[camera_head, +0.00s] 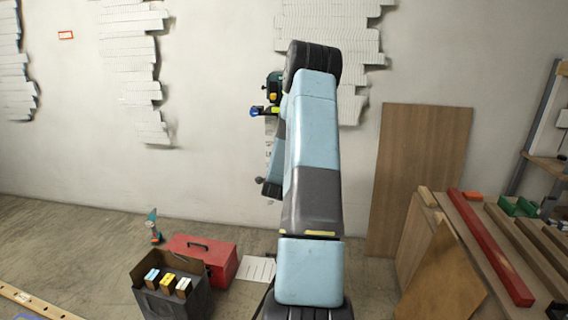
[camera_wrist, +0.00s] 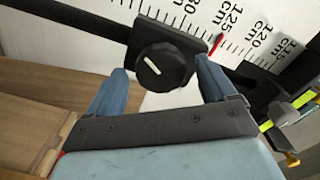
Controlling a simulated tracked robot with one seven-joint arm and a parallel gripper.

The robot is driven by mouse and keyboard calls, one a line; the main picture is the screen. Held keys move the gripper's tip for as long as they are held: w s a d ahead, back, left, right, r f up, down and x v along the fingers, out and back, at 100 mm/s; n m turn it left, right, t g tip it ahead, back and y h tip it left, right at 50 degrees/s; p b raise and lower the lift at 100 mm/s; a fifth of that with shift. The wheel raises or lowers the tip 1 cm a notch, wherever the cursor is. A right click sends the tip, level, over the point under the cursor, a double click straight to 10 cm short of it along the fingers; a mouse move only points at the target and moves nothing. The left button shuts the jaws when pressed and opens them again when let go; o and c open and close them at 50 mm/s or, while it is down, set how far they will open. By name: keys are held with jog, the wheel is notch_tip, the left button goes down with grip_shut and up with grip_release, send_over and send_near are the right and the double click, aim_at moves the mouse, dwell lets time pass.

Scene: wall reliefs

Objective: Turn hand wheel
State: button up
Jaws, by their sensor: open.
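In the wrist view, a round black knob (camera_wrist: 161,66) with a white mark on its face sits on a black block; I take it to be the hand wheel. The block is on a dark rail over a white scale (camera_wrist: 240,28) marked in cm with a red pointer. My gripper (camera_wrist: 162,70) is open, with one blue finger to the left of the knob and one to the right. The knob lies between the fingers. I cannot tell whether they touch it. In the head view my arm hides the knob and gripper.
White reliefs (camera_head: 130,70) hang on the wall. A wooden board (camera_head: 422,165) leans right of my arm. A red toolbox (camera_head: 205,257), an open dark box (camera_head: 171,290) and a drill (camera_head: 153,226) are on the floor at left. Planks and a red beam (camera_head: 490,247) fill the right.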

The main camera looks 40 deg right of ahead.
jog(key=v, duration=1.3)
jog(key=shift+a, duration=0.15)
